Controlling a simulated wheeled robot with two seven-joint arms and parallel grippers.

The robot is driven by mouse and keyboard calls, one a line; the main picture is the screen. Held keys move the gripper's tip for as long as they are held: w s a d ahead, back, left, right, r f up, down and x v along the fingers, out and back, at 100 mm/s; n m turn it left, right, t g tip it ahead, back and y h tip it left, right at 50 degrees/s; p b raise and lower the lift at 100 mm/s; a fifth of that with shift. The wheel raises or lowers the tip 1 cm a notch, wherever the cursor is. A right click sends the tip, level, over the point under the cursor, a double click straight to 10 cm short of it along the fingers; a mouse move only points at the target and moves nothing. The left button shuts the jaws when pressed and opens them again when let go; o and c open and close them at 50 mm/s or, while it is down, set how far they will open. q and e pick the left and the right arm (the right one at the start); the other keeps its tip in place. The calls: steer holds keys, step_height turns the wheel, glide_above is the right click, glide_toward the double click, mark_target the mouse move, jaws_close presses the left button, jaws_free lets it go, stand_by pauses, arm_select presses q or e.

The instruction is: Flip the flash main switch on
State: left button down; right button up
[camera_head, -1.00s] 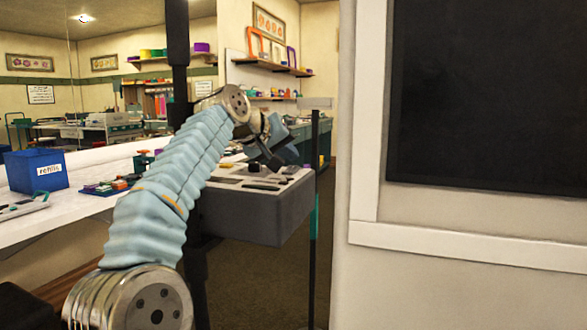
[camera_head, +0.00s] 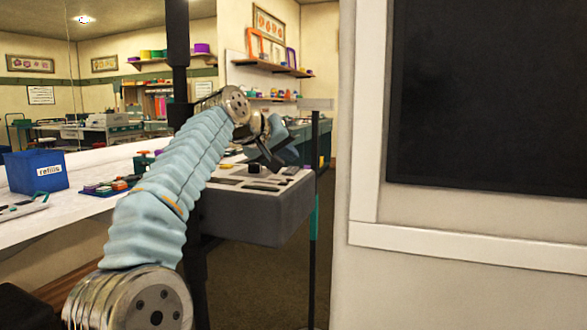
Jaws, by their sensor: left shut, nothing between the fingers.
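A grey control box (camera_head: 255,217) with a pale top panel stands at the middle, at the end of the white counter. Its top carries several dark flat controls and a small black upright knob (camera_head: 254,168). I cannot tell which control is the flash main switch, or its position. My left gripper (camera_head: 273,164) is shut and empty, tilted down over the back part of the panel, close to the knob. I cannot tell whether its tips touch the panel. My left arm hides the box's left part. My right gripper is out of view.
A blue "refills" bin (camera_head: 37,171) and a tray of small coloured pieces (camera_head: 108,187) are on the white counter (camera_head: 60,213) at left. A dark post (camera_head: 314,190) stands just right of the box. A wall with a black panel (camera_head: 488,95) fills the right side.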

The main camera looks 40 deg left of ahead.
mark_target(286, 173)
arm_select(q)
steer(key=shift+f, duration=0.2)
stand_by(0.5)
steer(key=shift+w+f, duration=0.15)
steer(key=shift+f, duration=0.05)
steer(key=shift+w+f+b, duration=0.1)
steer(key=shift+f+b, duration=0.25)
stand_by(0.5)
stand_by(0.3)
steer(key=shift+s+r+p, duration=0.25)
steer(key=shift+r+p, duration=0.45)
steer(key=shift+r, duration=0.05)
steer(key=r+p, duration=0.1)
steer(key=s+r+p, duration=0.1)
steer(key=r, duration=0.1)
steer(key=r+p, duration=0.2)
steer(key=shift+s+d, duration=0.25)
steer(key=shift+f, duration=0.1)
